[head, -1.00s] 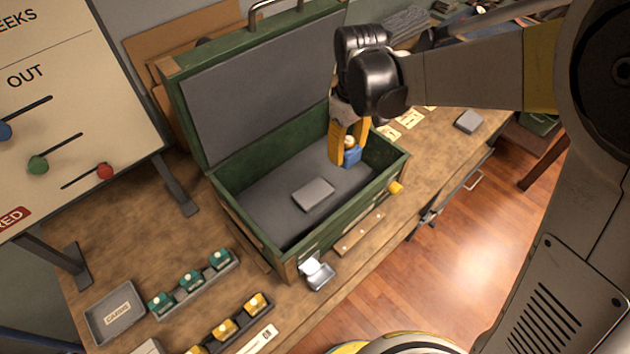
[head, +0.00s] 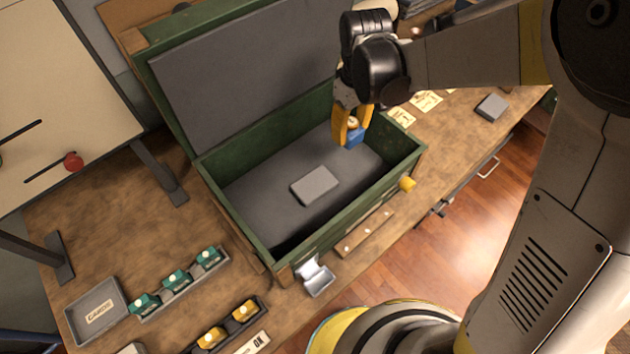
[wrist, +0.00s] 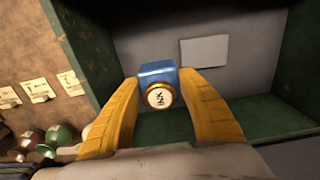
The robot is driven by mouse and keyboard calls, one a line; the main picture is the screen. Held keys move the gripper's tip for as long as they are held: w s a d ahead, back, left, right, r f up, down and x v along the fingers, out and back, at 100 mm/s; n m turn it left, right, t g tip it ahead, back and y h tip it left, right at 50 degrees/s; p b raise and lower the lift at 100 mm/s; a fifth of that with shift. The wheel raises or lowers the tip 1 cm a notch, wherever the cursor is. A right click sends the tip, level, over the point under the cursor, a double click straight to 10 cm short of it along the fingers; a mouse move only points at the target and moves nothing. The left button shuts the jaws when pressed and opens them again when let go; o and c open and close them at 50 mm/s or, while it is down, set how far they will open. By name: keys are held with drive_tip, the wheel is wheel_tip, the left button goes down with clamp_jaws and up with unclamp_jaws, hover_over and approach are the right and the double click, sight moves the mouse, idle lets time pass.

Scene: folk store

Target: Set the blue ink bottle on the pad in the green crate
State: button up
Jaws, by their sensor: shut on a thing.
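The blue ink bottle (head: 355,136) is held between the yellow fingers of my gripper (head: 350,128), which is shut on it. In the wrist view the bottle (wrist: 157,84) shows its round cap with an ink label facing the camera. The green crate (head: 262,232) stands open on the table with its lid raised at the back. The grey pad (head: 316,186) lies on the crate's dark floor near the middle; it also shows in the wrist view (wrist: 204,51). The bottle is over the right part of the crate, apart from the pad. Its exact height above the floor is unclear.
A tray with green bottles (head: 177,281), a tray with yellow bottles (head: 212,338) and a grey cards tray (head: 97,312) stand on the table at left. A grey block (head: 491,107) and paper cards (head: 426,101) lie right of the crate. The crate walls surround the bottle.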

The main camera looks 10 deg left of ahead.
drive_tip(key=b, duration=0.3)
hover_over(315, 184)
wheel_tip(315, 184, down, 6)
drive_tip(key=shift+w, duration=0.1)
wheel_tip(315, 184, down, 4)
drive_tip(key=shift+f+b, duration=0.15)
drive_tip(key=shift+b, duration=0.85)
drive_tip(key=o, duration=1.3)
